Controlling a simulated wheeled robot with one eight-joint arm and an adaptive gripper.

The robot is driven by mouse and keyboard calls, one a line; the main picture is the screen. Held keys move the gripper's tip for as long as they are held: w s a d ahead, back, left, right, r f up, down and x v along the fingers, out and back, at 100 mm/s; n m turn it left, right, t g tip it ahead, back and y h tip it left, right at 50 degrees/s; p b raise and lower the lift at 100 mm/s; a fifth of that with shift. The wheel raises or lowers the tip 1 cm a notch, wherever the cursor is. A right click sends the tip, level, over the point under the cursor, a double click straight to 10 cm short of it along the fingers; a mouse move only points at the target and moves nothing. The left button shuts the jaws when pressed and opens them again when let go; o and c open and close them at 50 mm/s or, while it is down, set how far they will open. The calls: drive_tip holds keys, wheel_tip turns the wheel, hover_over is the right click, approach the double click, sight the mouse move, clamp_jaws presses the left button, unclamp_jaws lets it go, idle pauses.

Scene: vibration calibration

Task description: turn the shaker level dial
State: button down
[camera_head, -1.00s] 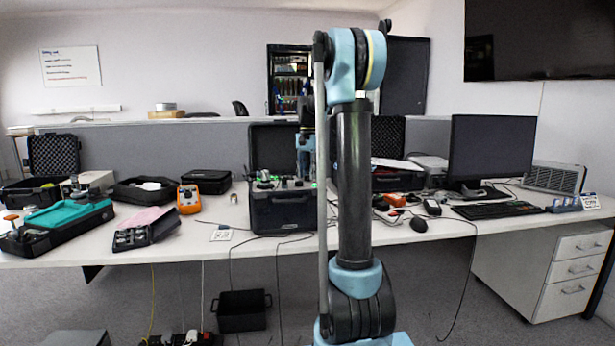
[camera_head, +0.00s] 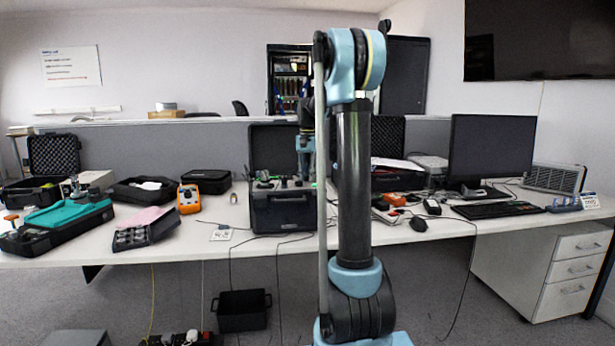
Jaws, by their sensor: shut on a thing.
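The shaker unit is a black open case (camera_head: 283,213) on the desk, with its lid (camera_head: 273,149) raised behind it. Its top panel carries several small parts with green marks. My gripper (camera_head: 305,176) points down at the right part of that panel. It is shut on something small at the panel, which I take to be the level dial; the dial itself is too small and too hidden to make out. My upright arm covers the area just right of the case.
An orange-framed meter (camera_head: 189,199), a grey tray (camera_head: 145,230) and a teal-topped case (camera_head: 70,213) lie left on the desk. A black bin (camera_head: 242,311) is below.

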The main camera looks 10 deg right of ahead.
drive_tip(key=n, duration=0.6)
drive_tip(key=shift+a, duration=0.1)
drive_tip(key=n, duration=0.5)
drive_tip(key=shift+w+n, duration=0.1)
drive_tip(key=shift+n, duration=0.3)
idle(0.3)
drive_tip(key=c, duration=1.6)
unclamp_jaws()
wheel_tip(320, 180, up, 12)
